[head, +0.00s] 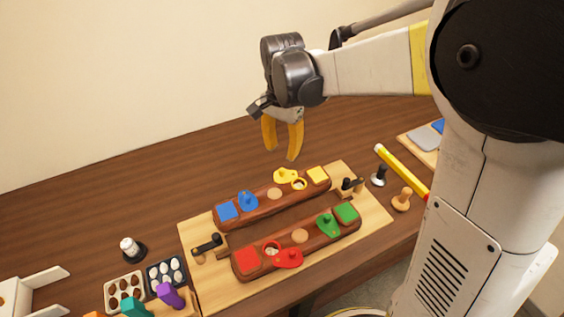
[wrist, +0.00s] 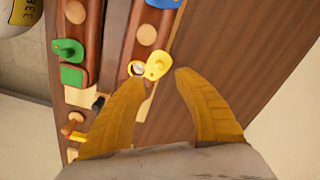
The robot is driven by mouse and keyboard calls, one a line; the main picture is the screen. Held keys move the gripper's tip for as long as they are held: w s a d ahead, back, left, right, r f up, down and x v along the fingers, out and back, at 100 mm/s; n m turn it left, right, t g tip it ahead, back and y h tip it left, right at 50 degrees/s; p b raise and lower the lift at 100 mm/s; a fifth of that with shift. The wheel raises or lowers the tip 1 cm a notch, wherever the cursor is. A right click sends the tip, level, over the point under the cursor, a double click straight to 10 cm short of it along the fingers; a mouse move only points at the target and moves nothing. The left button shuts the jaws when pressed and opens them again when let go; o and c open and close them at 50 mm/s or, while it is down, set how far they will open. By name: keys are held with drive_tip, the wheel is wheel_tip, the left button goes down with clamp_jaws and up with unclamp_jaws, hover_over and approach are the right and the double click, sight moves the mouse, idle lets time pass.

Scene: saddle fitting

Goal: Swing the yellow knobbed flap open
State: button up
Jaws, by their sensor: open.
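The yellow knobbed flap (head: 285,176) is on the far wooden bar (head: 262,206), near its right end. It is turned aside from a round yellow-rimmed hole (head: 299,184), which shows uncovered with something pale inside. In the wrist view the flap (wrist: 158,66) lies just beyond and between my fingertips, with the hole (wrist: 138,69) to its left. My gripper (head: 280,153) is open and empty, above and slightly behind the flap in the head view. Its two yellow fingers (wrist: 162,76) are spread apart, and I see no contact with the flap.
A blue flap (head: 248,202) and yellow square (head: 318,175) share the far bar. The near bar carries a red flap (head: 288,259) beside an open hole and a green flap (head: 327,225). Dark latches (head: 207,244) stand at the board's ends. The table behind is clear.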

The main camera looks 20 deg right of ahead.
drive_tip(key=shift+r, duration=1.55)
